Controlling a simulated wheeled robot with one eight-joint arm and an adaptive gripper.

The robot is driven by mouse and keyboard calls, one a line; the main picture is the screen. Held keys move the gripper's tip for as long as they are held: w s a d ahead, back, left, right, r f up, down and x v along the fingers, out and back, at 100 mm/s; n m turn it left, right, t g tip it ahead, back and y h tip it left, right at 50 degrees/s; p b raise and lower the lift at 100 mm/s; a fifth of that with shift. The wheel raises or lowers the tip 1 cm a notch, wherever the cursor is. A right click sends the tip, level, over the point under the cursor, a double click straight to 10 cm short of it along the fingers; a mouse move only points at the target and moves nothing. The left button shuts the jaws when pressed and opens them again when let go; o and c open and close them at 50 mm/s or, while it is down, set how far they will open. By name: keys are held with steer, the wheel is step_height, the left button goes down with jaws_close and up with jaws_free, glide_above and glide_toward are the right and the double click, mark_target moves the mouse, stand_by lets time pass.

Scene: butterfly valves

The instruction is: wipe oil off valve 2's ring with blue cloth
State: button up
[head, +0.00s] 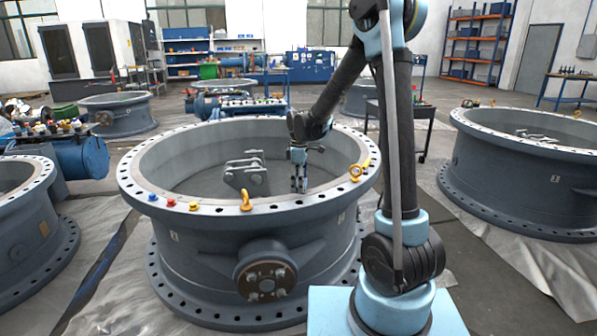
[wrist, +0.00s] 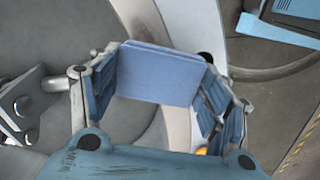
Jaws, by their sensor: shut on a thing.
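A large grey valve (head: 262,219) stands in the middle of the head view, its round ring flange on top; I cannot read a number on it. My gripper (head: 299,183) points down over the open inside of this valve, towards its right rear. In the wrist view my fingers are shut on a folded blue cloth (wrist: 160,75), held flat between them. A pale curved rim (wrist: 207,28) passes behind the cloth; I cannot tell whether they touch. I can make out no oil, and the cloth hides part of what lies behind it.
On the central ring sit a blue knob (head: 153,196), a red knob (head: 171,202), a yellow knob (head: 193,206) and lifting eyes (head: 246,200). A metal bracket (head: 246,174) stands inside. Other valves stand right (head: 530,170) and left (head: 20,230). A dark cart (head: 420,125) is behind my arm.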

steer(key=shift+w+r, duration=0.1)
steer(key=shift+r, duration=2.65)
